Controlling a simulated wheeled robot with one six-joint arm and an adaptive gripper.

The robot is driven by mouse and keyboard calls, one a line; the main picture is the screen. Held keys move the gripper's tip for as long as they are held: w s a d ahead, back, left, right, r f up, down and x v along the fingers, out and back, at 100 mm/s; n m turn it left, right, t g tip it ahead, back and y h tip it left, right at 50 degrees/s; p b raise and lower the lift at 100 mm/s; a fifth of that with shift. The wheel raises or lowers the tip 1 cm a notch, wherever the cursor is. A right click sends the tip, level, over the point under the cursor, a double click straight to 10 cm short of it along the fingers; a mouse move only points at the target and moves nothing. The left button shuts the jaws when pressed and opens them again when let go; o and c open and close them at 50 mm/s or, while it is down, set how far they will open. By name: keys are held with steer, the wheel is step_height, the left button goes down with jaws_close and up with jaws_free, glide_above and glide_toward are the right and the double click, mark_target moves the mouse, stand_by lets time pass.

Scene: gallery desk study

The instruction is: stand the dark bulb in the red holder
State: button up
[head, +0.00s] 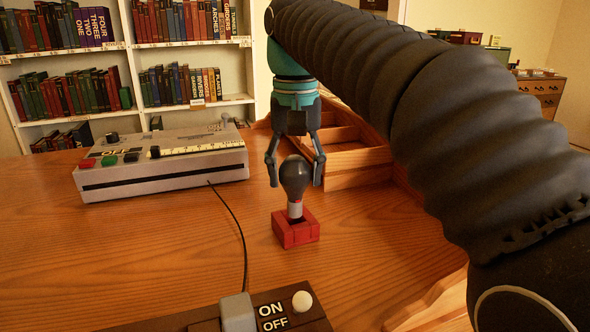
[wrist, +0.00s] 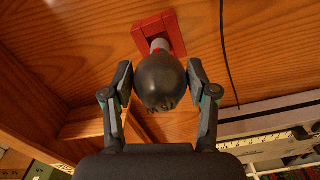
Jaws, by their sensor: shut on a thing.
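The dark bulb (head: 294,178) has a round dark glass and a pale base with a red band. It is upright, glass up, between the fingers of my gripper (head: 295,181), which is shut on it. In the wrist view the bulb (wrist: 160,80) sits between the two fingertips (wrist: 160,76). The red holder (head: 296,232) is a small square block on the wooden desk, directly under the bulb; it also shows in the wrist view (wrist: 174,27). The bulb's base is at the holder's opening. I cannot tell how deep it sits.
A grey device (head: 165,165) with buttons and a scale stands at the back left. A dark ON/OFF switch box (head: 275,312) is at the front, with a black cable (head: 240,232) left of the holder. Wooden compartments (head: 350,165) stand behind my gripper.

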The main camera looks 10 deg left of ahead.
mark_target(295, 157)
steer(key=shift+f+b, duration=0.9)
steer(key=shift+f, duration=0.85)
steer(key=o, duration=0.9)
steer(key=shift+o, duration=0.2)
steer(key=shift+r, duration=3.75)
steer(key=shift+s, duration=0.1)
